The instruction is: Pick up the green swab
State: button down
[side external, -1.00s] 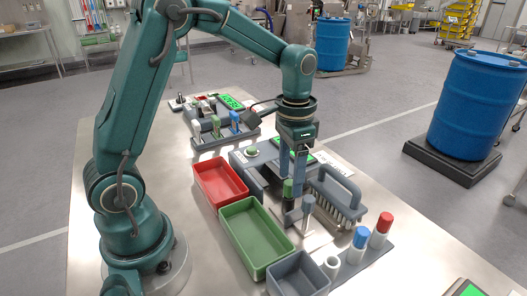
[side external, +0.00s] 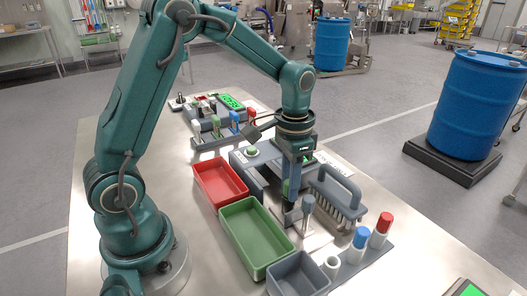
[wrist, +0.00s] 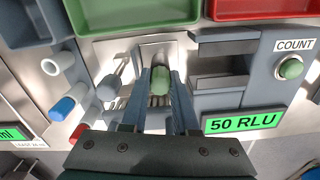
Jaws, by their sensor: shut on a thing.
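The green swab (wrist: 160,82) shows its green top between my two fingers in the wrist view. In the side external view a bit of its green top (side external: 286,187) shows beside the fingers. My gripper (side external: 290,190) points down and is shut on the swab. The swab looks upright at its holder plate; the fingers hide most of it in the side view. I cannot tell whether its lower end is clear of the holder.
Green (side external: 238,212) and red (side external: 203,188) trays lie to the left. Red-capped (side external: 381,232) and blue-capped (side external: 358,246) bottles stand in front. A grey reader (side external: 248,165) is behind.

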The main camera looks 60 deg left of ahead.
notch_tip(320, 180, up, 4)
jog(key=shift+w+r, duration=0.1)
jog(key=shift+r, duration=0.1)
jog(key=s+a+r+n, duration=0.2)
jog(key=s+a+r, duration=0.45)
jog(key=a, duration=0.35)
jog(key=w+d, duration=0.2)
jog(key=d, duration=0.7)
jog(key=shift+w+r, duration=0.2)
jog(key=shift+r, duration=0.1)
jog(key=shift+n, duration=0.3)
